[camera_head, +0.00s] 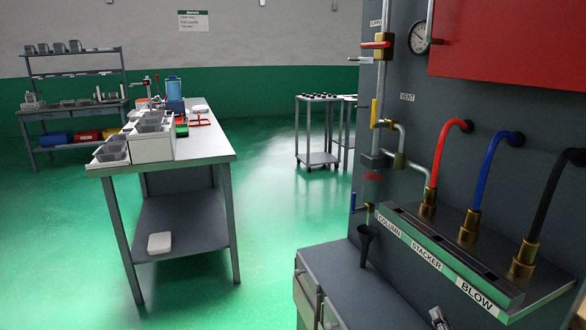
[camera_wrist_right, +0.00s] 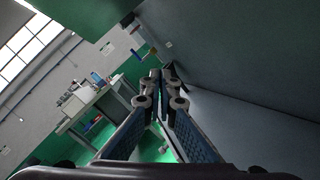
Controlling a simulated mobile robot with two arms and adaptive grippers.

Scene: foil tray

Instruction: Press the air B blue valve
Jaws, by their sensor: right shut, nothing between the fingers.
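A small blue valve handle (camera_head: 354,202) stands upright at the left edge of the grey panel, on a short pipe above a black funnel (camera_head: 366,243). No "air B" label is readable. A blue hose (camera_head: 490,167) runs from the panel to a brass fitting on the sloped manifold (camera_head: 440,252), between a red hose (camera_head: 440,150) and a black hose (camera_head: 551,190). My right gripper (camera_head: 439,317) shows only in part at the bottom edge, below the manifold and well right of the blue handle. In the right wrist view its fingers (camera_wrist_right: 161,85) meet, empty. My left gripper is out of view.
A red lever (camera_head: 376,44) and a yellow handle (camera_head: 374,112) sit on the pipes above. A grey cabinet top (camera_head: 345,285) lies below the panel. A workbench (camera_head: 205,152) with trays stands left, with green floor (camera_head: 285,240) free between.

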